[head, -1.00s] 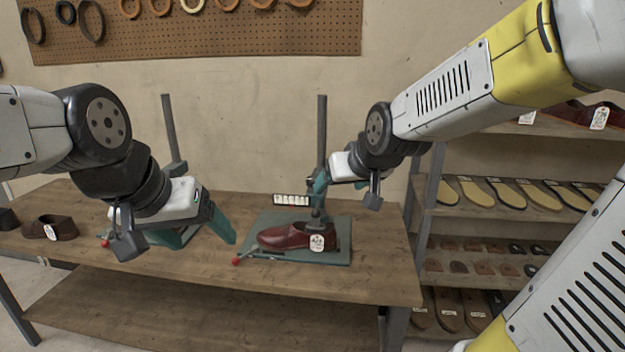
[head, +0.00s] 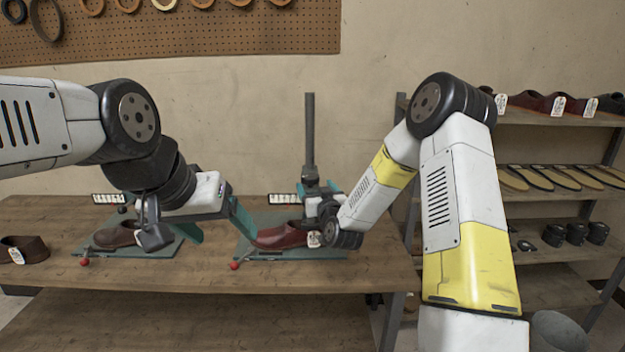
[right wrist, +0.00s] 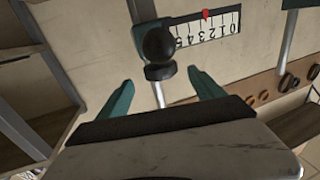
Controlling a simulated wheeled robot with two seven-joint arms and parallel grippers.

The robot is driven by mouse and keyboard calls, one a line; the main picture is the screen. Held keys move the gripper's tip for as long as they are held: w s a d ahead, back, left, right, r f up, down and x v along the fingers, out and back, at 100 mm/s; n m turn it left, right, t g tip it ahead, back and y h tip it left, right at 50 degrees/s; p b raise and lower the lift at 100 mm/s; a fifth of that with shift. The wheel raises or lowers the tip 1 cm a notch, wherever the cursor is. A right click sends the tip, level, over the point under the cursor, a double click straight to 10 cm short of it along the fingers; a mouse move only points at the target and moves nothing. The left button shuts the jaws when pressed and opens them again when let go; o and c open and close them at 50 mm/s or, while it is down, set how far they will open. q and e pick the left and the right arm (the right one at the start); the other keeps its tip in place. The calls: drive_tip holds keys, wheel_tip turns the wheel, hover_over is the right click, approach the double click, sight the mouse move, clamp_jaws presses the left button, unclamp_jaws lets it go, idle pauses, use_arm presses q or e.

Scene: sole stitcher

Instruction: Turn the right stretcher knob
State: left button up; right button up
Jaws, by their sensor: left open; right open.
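A black round knob (right wrist: 158,45) shows in the right wrist view, beside a white numbered scale (right wrist: 208,28) with a red pointer (right wrist: 205,14). My right gripper (right wrist: 161,79) is open. In the head view, the right station has a dark red shoe (head: 283,237) with a tag and a white scale (head: 284,198); my right arm hides the knob there. My left gripper (head: 222,236) is open and empty, in front of the bench between the two stations.
The left station holds a brown shoe (head: 116,235) and a scale (head: 109,198). Red-ended levers (head: 235,266) stick out at the front of the plates. A shoe rack (head: 560,195) stands at the right.

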sight(309, 175)
drive_tip(key=x, duration=0.7)
drive_tip(key=shift+c, duration=0.5)
drive_tip(key=c, duration=1.3)
drive_tip(key=shift+a+r+m+t+h, duration=0.15)
drive_tip(key=shift+m+h, duration=0.35)
drive_tip(key=shift+h, duration=0.3)
drive_tip(key=shift+a+f+m+t+h, duration=0.15)
drive_tip(key=shift+m+h, duration=0.35)
drive_tip(key=shift+h, duration=0.3)
drive_tip(key=shift+d+m+h, duration=0.2)
drive_tip(key=shift+m+h, duration=0.55)
drive_tip(key=shift+h, duration=0.4)
drive_tip(key=shift+d+m+h, duration=0.15)
drive_tip(key=shift+m+h, duration=0.6)
drive_tip(key=shift+h, duration=0.4)
drive_tip(key=o, duration=1.4)
